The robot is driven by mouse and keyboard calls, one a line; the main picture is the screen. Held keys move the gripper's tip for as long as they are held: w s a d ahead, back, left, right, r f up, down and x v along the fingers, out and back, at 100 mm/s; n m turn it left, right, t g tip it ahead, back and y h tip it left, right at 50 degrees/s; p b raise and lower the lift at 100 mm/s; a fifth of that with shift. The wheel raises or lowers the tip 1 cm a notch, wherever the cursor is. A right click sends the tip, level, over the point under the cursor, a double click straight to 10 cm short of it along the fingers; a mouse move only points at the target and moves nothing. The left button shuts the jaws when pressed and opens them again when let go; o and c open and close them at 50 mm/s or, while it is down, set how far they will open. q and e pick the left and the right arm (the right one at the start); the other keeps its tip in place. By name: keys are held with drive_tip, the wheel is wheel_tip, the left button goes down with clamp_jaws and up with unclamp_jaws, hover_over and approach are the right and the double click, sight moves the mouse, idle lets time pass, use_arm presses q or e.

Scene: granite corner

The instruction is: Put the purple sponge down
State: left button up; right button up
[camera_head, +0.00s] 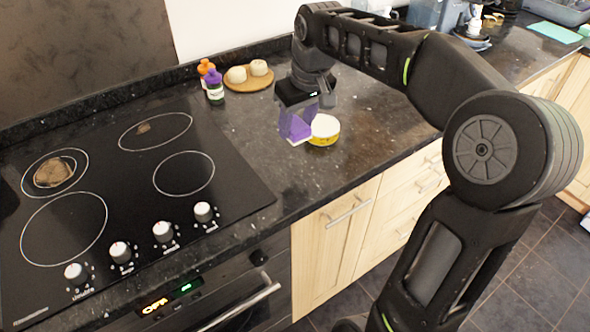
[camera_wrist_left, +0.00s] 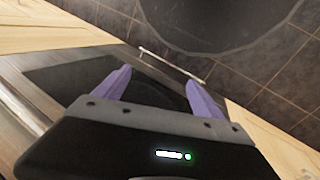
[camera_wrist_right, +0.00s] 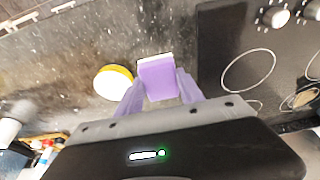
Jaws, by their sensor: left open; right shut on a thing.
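The purple sponge (camera_wrist_right: 158,78) has a white edge and sits between the purple fingers of my right gripper (camera_wrist_right: 159,92) in the right wrist view. In the head view, the sponge (camera_head: 299,138) shows partly between the fingers of my right gripper (camera_head: 299,121), low over the dark granite counter (camera_head: 240,125). Whether it touches the counter is hard to tell. My right gripper is shut on it.
A round yellow-and-white tub (camera_head: 325,129) stands just right of the sponge. The black cooktop (camera_head: 120,180) lies to the left. A purple-capped bottle (camera_head: 214,87), an orange-capped bottle (camera_head: 206,68) and a wooden board (camera_head: 249,82) with round items stand behind. Counter is bare in front of them.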

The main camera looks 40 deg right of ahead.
sight(303, 132)
drive_tip(key=shift+f, duration=3.15)
drive_tip(key=shift+f, duration=1.85)
drive_tip(key=shift+f, duration=0.2)
drive_tip(key=o, duration=1.2)
drive_tip(key=shift+r, duration=0.15)
drive_tip(key=v, duration=1.2)
drive_tip(key=shift+r, duration=0.1)
